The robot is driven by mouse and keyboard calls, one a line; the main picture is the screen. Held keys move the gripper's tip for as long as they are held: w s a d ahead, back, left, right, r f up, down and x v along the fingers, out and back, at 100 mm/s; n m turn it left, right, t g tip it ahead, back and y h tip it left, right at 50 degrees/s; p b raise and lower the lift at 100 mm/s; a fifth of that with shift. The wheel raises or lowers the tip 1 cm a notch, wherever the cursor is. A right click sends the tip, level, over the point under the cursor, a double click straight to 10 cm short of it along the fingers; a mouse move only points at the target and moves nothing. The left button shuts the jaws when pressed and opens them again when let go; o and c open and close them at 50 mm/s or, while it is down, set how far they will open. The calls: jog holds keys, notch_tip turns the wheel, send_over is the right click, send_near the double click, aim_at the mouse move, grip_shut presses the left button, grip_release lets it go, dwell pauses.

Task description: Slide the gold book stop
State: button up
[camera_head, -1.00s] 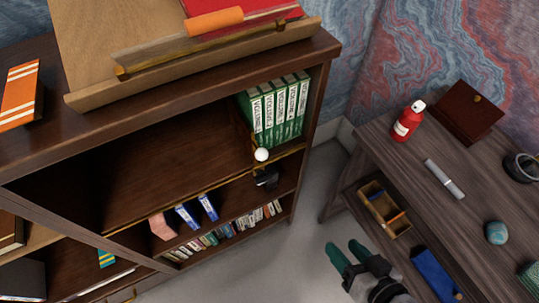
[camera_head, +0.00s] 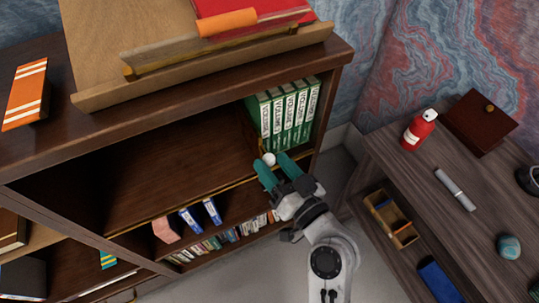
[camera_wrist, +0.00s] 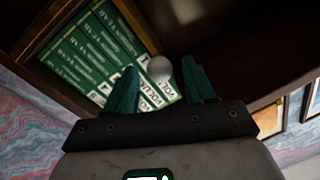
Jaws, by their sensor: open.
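The gold book stop (camera_head: 263,149) stands at the left end of a row of green volumes (camera_head: 286,112) on the upper shelf of the bookcase. Its round white knob (camera_head: 268,159) sticks out at the shelf's front edge. My gripper (camera_head: 270,163) is open at that edge, with its teal fingers on either side of the knob. In the wrist view the knob (camera_wrist: 159,69) lies between the two spread fingertips, with the green volumes (camera_wrist: 88,52) behind and to the left. The gold plate is mostly hidden there.
The shelf (camera_head: 175,165) left of the stop is empty. Small books (camera_head: 213,211) fill the lower shelf. A sloped wooden stand (camera_head: 200,72) is on top. A grey desk (camera_head: 400,165) at right holds a red bottle (camera_head: 418,130) and a brown box (camera_head: 480,122).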

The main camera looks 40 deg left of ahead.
jog(key=shift+x, duration=1.15)
jog(key=shift+c, duration=0.3)
grip_shut()
